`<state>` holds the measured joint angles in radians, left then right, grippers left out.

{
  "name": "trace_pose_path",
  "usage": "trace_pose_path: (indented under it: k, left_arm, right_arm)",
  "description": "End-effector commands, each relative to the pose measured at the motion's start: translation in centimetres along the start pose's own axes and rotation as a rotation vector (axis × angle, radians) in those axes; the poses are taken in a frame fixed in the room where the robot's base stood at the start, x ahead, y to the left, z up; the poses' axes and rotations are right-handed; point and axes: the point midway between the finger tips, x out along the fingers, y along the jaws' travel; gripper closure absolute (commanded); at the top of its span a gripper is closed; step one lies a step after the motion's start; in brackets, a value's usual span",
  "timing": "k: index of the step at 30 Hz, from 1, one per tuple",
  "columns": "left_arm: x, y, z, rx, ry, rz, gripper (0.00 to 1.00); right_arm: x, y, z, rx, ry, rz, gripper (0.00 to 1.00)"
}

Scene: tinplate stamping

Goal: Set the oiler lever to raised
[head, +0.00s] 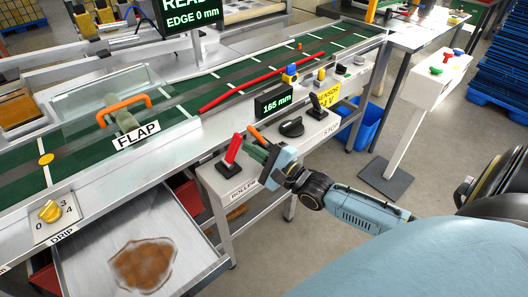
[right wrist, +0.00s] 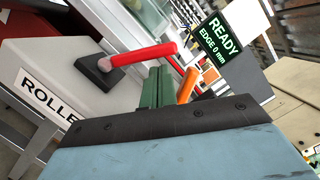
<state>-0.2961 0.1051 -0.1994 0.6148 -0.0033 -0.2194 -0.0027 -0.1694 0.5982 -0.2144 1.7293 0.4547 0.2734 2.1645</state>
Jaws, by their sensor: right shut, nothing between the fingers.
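No lever label reading "oiler" is legible. A red lever (head: 233,148) stands tilted on a black base above a label starting "ROLLE". It also shows in the right wrist view (right wrist: 150,54), left of the fingers. An orange lever handle (head: 256,135) rises just behind my right gripper (head: 262,157); its base is hidden. In the right wrist view this orange handle (right wrist: 187,86) shows just right of the fingers. My right gripper is shut and empty, with its green fingers close to both levers; contact cannot be told. My left gripper is out of view.
The control shelf also carries a black knob (head: 291,127), a black lever (head: 317,106) and a "165 mm" display (head: 273,100). A green conveyor (head: 180,98) runs behind. An open drip drawer (head: 92,254) sticks out at lower left.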

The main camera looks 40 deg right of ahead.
Motion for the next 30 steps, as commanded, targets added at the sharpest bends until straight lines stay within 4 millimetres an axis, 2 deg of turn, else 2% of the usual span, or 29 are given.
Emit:
trace_pose_path:
  k: [4,14,30]
  left_arm:
    - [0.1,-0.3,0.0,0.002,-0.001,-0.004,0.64]
    - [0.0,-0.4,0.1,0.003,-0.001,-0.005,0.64]
    - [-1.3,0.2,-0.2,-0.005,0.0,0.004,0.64]
  right_arm:
    - [0.7,0.0,0.0,0.0,-0.001,-0.001,1.0]
    - [0.7,0.0,0.0,-0.001,0.0,0.0,1.0]
    - [0.8,-0.3,0.6,-0.083,0.0,0.021,1.0]
